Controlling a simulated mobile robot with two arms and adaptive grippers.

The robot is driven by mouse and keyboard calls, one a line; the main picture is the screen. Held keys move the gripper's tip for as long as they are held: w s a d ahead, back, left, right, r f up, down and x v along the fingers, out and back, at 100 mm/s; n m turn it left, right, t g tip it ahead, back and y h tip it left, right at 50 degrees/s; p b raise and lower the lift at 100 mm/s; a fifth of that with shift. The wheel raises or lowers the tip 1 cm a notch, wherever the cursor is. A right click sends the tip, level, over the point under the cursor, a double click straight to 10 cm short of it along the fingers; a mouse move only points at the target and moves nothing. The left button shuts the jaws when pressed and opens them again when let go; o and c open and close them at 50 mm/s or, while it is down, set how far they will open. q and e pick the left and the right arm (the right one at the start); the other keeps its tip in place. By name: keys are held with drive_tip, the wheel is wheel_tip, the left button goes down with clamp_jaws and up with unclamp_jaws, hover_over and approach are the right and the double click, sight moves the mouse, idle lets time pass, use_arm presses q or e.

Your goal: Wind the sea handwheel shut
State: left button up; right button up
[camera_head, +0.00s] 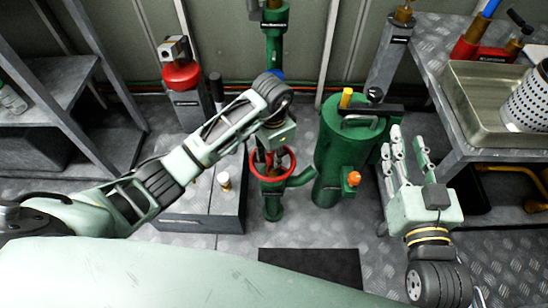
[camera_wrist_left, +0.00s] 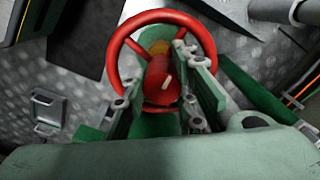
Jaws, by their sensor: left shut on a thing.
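A red handwheel (camera_head: 291,163) sits on top of a green valve (camera_head: 272,205) near the middle of the head view. My left gripper (camera_head: 269,160) reaches down into the wheel from above, with its arm coming from the left. In the left wrist view the red rim (camera_wrist_left: 166,16) circles the fingers. My left gripper (camera_wrist_left: 163,75) is shut on the wheel's red hub (camera_wrist_left: 161,80), which carries a pale mark. The gripper partly hides the wheel in the head view. My right gripper (camera_head: 408,150) is open and empty at the right, its fingers apart. No label reading "sea" is legible.
A tall green cylinder (camera_head: 335,150) with an orange knob (camera_head: 354,178) stands just right of the valve. A grey box (camera_head: 210,205) is to its left. A dark mat (camera_head: 312,265) lies in front. A metal tray (camera_head: 468,105) sits on the right bench.

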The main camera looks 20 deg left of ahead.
use_arm(q)
drive_tip(key=shift+s+a+f, duration=0.2)
drive_tip(key=shift+a+f, duration=0.05)
drive_tip(key=shift+f, duration=0.15)
clamp_jaws()
drive_tip(key=m, duration=0.4)
drive_tip(key=shift+a, duration=0.15)
drive_tip(key=m, duration=0.5)
drive_tip(key=shift+w+m, duration=0.1)
drive_tip(key=shift+m, duration=0.2)
drive_tip(key=m, duration=0.9)
drive_tip(key=shift+m, duration=0.4)
drive_tip(key=o, duration=0.6)
unclamp_jaws()
drive_tip(key=o, duration=0.3)
drive_tip(key=shift+w+d, duration=0.1)
drive_tip(key=shift+d, duration=0.15)
